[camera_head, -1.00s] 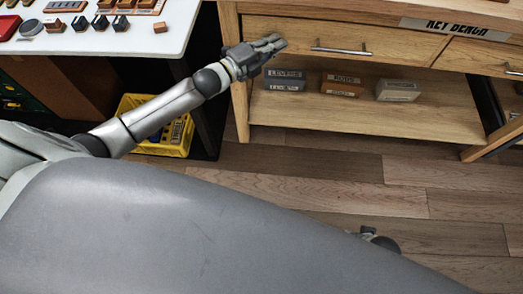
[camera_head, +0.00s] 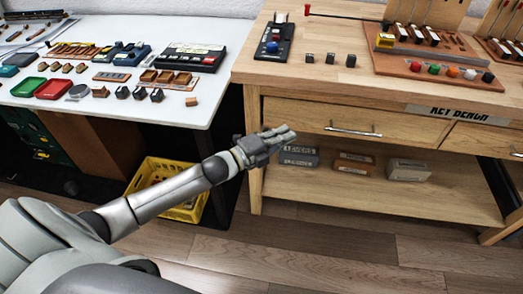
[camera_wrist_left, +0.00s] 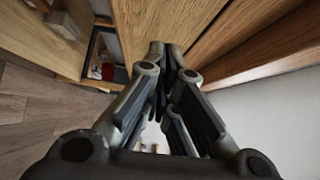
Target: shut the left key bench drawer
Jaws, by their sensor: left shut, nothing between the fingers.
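The left key bench drawer (camera_head: 385,117) is a wide wooden front with a metal bar handle (camera_head: 353,131), under the bench top at its left end. Its front looks flush or nearly flush with the frame; I cannot tell if a small gap is left. My left gripper (camera_head: 290,134) is shut and empty, at the lower left part of the drawer front, left of the handle. Whether it touches the wood is unclear. In the left wrist view its closed fingertips (camera_wrist_left: 164,46) point toward wooden panels. My right gripper is not in view.
The key bench top (camera_head: 290,85) holds several small parts and a brown board. Below the drawer is an open shelf (camera_head: 380,200) with labelled boxes. A white table (camera_head: 215,105) stands left, with a yellow crate (camera_head: 190,212) below it. The floor in front is clear.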

